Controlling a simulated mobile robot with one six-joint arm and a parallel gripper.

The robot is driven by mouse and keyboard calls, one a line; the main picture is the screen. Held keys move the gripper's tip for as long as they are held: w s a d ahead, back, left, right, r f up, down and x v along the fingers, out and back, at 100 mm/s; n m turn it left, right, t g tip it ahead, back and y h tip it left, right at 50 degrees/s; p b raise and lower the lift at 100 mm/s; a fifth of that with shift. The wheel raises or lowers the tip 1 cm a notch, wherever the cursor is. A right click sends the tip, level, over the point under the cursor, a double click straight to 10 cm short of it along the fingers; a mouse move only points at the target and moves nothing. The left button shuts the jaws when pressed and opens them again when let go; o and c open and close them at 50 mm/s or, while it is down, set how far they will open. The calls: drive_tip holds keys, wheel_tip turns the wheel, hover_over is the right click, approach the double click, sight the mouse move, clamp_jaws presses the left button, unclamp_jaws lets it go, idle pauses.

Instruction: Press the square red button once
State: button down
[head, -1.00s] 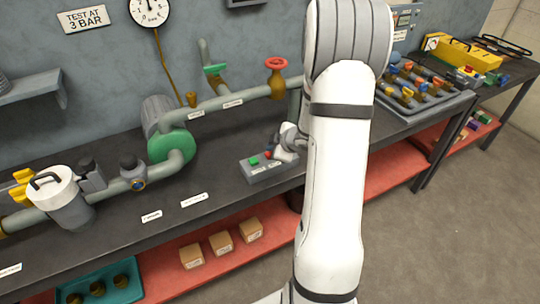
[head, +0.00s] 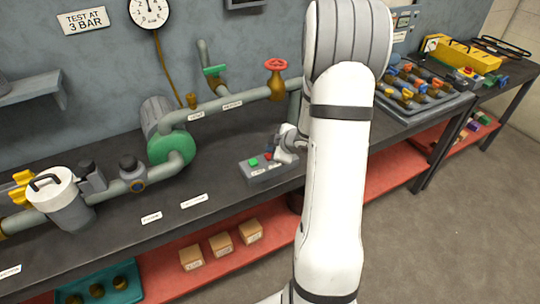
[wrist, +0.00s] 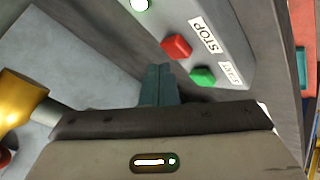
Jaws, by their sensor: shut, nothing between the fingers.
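A grey control box (head: 270,174) lies on the dark bench in the head view, with a green button and a red button on top. In the wrist view the square red button (wrist: 176,47) sits beside the STOP label (wrist: 206,34), and the green button (wrist: 203,77) beside the START label (wrist: 230,73). My gripper (wrist: 158,67) is shut and empty, its fingertips close to the red button's lower left edge. I cannot tell whether they touch it. In the head view my gripper (head: 283,156) is at the box's right end, partly hidden by my arm.
A lit lamp (wrist: 139,5) shows on the box in the wrist view. Pipes with a red handwheel (head: 275,65) and a green pump (head: 171,147) stand behind and left of the box. A tray of valves (head: 425,90) lies to the right.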

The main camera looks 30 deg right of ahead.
drive_tip(key=shift+f, duration=0.15)
idle(0.6)
drive_tip(key=shift+f, duration=0.3)
drive_tip(key=shift+f+b, duration=0.45)
drive_tip(key=shift+b, duration=0.2)
idle(0.5)
drive_tip(key=shift+r, duration=0.1)
drive_tip(key=shift+r+p, duration=0.8)
drive_tip(key=shift+p, duration=0.2)
wheel_tip(320, 180, up, 5)
drive_tip(key=p, duration=0.5)
idle(0.5)
